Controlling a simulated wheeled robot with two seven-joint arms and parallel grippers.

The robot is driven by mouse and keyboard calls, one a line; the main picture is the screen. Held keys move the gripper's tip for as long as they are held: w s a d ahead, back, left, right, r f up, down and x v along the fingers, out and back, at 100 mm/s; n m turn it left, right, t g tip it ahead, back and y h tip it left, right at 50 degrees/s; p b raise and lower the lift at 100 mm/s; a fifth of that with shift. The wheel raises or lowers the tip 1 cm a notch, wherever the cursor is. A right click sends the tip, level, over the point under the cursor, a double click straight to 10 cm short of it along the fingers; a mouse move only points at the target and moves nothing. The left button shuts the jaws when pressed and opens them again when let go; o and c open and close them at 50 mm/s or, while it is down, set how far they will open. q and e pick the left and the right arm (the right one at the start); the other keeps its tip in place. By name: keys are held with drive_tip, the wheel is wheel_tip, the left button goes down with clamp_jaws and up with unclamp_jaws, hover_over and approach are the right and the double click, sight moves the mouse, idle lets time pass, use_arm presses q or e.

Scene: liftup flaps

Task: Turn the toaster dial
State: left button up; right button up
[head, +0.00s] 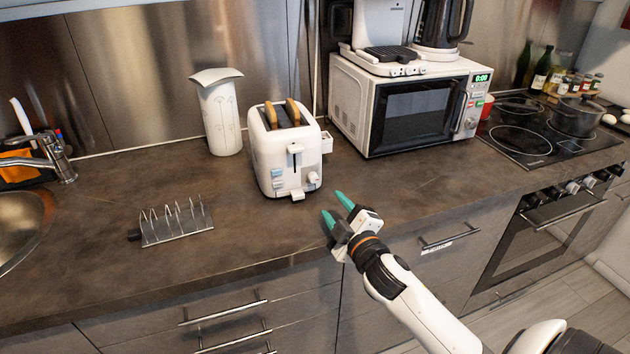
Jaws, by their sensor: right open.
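A white toaster (264,153) stands upright on the dark counter with two slices of bread (293,112) showing in its top slots. Its round dial (313,177) is on the front face, low on the right side, beside the lever. My right gripper (334,207) has green fingertips and is open and empty. It is at the counter's front edge, in front of and a little right of the toaster, apart from the dial. My left gripper is not in view.
A metal toast rack (177,224) stands left of the toaster, and a white vase (219,118) is behind it. A microwave (357,105) with a coffee machine on top is to the right. The counter (330,245) directly before the toaster is clear.

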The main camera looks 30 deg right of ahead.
sight(314, 180)
drive_tip(key=w, duration=0.3)
drive_tip(key=w+d, duration=0.1)
drive_tip(key=w, duration=0.1)
drive_tip(key=shift+w+r, duration=0.1)
drive_tip(key=shift+r, duration=0.05)
drive_tip(key=w, duration=0.3)
drive_tip(key=shift+w+d, duration=0.25)
drive_tip(key=shift+w, duration=0.55)
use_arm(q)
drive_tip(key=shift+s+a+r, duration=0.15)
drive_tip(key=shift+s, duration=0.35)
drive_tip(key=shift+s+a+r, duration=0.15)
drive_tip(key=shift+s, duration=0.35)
use_arm(e)
clamp_jaws()
use_arm(q)
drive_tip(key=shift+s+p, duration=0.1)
drive_tip(key=shift+p, duration=0.2)
